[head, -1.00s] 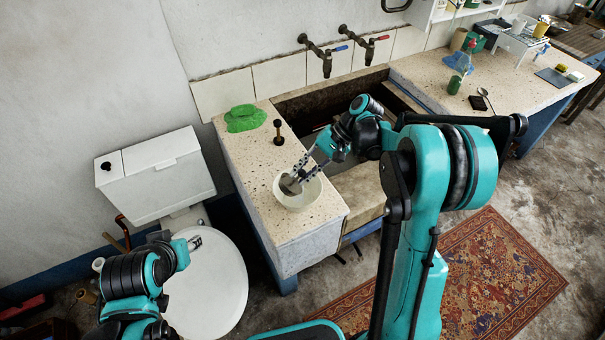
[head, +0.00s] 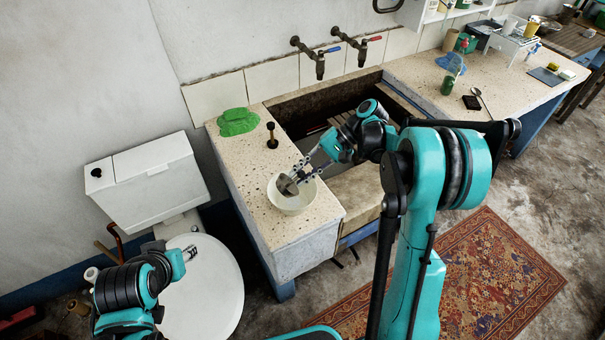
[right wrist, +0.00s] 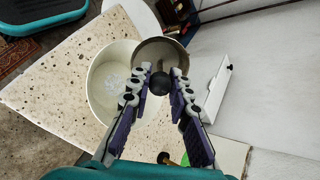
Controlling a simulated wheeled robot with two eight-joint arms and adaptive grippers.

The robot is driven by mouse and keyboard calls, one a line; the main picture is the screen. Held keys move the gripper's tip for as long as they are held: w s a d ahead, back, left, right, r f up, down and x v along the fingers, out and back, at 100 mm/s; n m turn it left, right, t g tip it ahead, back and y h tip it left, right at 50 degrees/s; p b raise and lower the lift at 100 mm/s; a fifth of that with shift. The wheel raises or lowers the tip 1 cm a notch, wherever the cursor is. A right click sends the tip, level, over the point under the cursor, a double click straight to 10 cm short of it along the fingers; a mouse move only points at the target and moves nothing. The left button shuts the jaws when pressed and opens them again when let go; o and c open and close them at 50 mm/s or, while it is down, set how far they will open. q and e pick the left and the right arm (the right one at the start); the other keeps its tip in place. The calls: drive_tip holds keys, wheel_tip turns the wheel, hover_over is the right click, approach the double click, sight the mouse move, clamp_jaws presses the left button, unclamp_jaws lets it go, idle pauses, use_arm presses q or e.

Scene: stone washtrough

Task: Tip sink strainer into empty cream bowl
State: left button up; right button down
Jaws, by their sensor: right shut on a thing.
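The cream bowl (head: 293,206) stands upright on the speckled counter left of the sink. My right gripper (head: 301,177) is shut on the sink strainer (head: 287,185), a grey metal cup, and holds it tilted over the bowl. In the right wrist view the fingers close on the strainer's dark round knob (right wrist: 162,84). The strainer (right wrist: 160,50) there overlaps the right side of the bowl (right wrist: 96,92), and pale, glassy bits (right wrist: 116,80) show on the bowl's bottom. The strainer's inside is partly visible. My left gripper (head: 190,253) is over the toilet lid, away from the bowl; its fingers are too small to judge.
A green cloth (head: 238,121) and a dark plunger-like tool (head: 271,135) are on the counter behind the bowl. The sink (head: 320,110) lies to the right under two taps (head: 315,55). A toilet (head: 205,290) is at the left. The counter's front edge is near the bowl.

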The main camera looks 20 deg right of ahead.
idle(0.4)
drive_tip(key=shift+d+f+y+b, duration=0.3)
drive_tip(key=shift+d+y+b, duration=0.25)
drive_tip(key=shift+b, duration=0.45)
drive_tip(key=shift+d+r+y+b, duration=0.1)
drive_tip(key=shift+y+b, duration=0.35)
drive_tip(key=shift+b, duration=0.05)
